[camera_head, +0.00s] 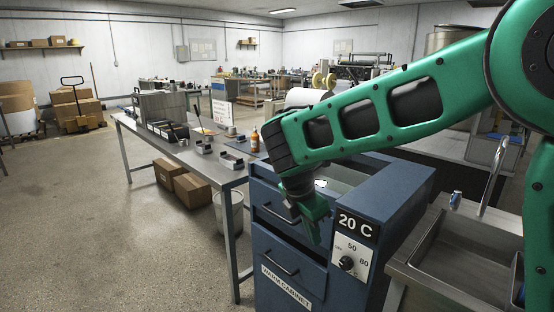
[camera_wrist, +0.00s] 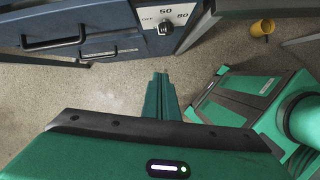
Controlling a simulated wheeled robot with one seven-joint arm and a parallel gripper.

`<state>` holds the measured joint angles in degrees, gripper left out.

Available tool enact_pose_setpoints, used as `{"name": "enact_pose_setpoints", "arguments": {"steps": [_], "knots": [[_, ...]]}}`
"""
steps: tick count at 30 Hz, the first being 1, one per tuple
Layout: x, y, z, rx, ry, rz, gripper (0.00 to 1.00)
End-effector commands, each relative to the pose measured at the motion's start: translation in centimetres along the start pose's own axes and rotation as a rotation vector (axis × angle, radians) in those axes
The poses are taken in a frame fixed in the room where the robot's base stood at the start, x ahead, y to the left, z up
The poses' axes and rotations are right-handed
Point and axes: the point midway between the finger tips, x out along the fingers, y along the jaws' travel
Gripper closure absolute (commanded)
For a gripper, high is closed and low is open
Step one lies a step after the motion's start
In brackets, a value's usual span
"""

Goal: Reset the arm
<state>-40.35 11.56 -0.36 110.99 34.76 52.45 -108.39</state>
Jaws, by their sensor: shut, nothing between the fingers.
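My green arm (camera_head: 395,110) reaches in from the right in the head view, over the blue warm cabinet (camera_head: 290,255). My gripper (camera_head: 316,232) hangs fingers-down in front of the cabinet's upper drawer, left of its dial panel. In the wrist view the gripper fingers (camera_wrist: 161,88) are together with nothing between them. The cabinet's drawer fronts and dial (camera_wrist: 164,28) show at the top of that view. Whether the gripper touches the cabinet cannot be told.
A metal worktable (camera_head: 240,172) with small trays and a brown bottle (camera_head: 255,140) stands left of the cabinet. A steel sink (camera_head: 470,255) with a tap is at the right. Cardboard boxes (camera_head: 190,189) sit under the table. A yellow cup (camera_wrist: 262,27) lies on the floor. Floor at left is clear.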

Motion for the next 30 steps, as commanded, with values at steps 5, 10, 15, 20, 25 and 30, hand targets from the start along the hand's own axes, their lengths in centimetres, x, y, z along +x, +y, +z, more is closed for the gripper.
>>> {"name": "enact_pose_setpoints", "arguments": {"steps": [5, 10, 15, 20, 25, 30], "knots": [[0.1, -3.3, 4.0, 0.22, 0.015, -0.024, 1.0], [0.8, -8.0, 8.5, 0.513, 0.032, -0.067, 1.0], [1.8, -15.9, 13.5, 0.968, 0.051, -0.138, 1.0], [2.6, -24.2, 15.9, 1.435, 0.063, -0.22, 1.0], [3.2, -32.4, 15.8, 1.923, 0.067, -0.316, 1.0], [3.5, -38.4, 13.9, 2.331, 0.064, -0.41, 1.0]]}}
